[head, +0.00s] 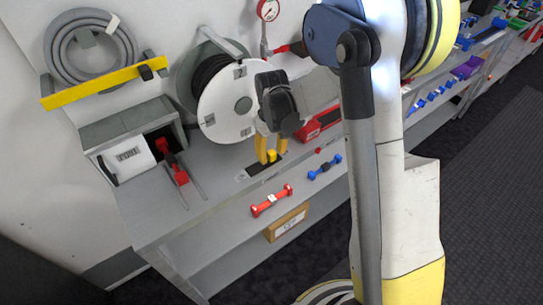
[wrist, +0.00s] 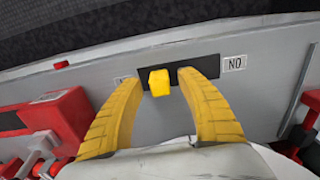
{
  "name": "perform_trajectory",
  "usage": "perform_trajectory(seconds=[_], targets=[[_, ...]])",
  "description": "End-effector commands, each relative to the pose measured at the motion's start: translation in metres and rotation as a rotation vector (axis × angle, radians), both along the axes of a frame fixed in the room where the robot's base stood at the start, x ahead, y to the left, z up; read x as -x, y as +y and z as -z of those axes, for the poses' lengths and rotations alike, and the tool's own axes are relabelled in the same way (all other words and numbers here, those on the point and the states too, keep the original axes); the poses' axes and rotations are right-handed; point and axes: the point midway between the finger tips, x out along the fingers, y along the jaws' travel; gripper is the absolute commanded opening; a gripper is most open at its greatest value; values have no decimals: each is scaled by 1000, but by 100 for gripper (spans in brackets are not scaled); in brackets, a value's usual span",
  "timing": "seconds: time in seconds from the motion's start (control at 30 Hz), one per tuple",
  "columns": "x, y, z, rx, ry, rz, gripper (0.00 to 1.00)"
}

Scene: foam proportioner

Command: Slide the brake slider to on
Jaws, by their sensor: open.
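The brake slider is a small yellow block (wrist: 159,83) in a dark slot (wrist: 207,64) on the grey bench top. In the wrist view it sits toward the slot's left part. A white label (wrist: 234,64) that reads ON upside down is past the slot's right end. Another label (wrist: 121,81) at the left end is mostly hidden by a finger. My gripper (head: 271,155) points down at the slider with yellow fingers open. The slider (head: 271,156) is between the fingertips; a small gap shows on each side, and contact cannot be told.
A white hose reel (head: 226,118) stands behind my gripper. A red box (head: 318,124) is close by on the right. Red (head: 271,201) and blue (head: 325,167) dumbbell-shaped parts are near the bench front. A red-handled lever (head: 180,177) is to the left.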

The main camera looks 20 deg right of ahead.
Motion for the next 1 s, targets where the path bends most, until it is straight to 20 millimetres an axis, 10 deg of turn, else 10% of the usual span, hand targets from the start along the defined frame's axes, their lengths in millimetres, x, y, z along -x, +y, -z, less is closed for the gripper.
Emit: perform_trajectory(seconds=[0.3,0.47,0.77,1.0], targets=[[0,0,3,0,0,0,45],[0,0,3,0,0,0,1],[1,3,4,0,0,-1,0],[14,45,4,0,0,-5,0]])
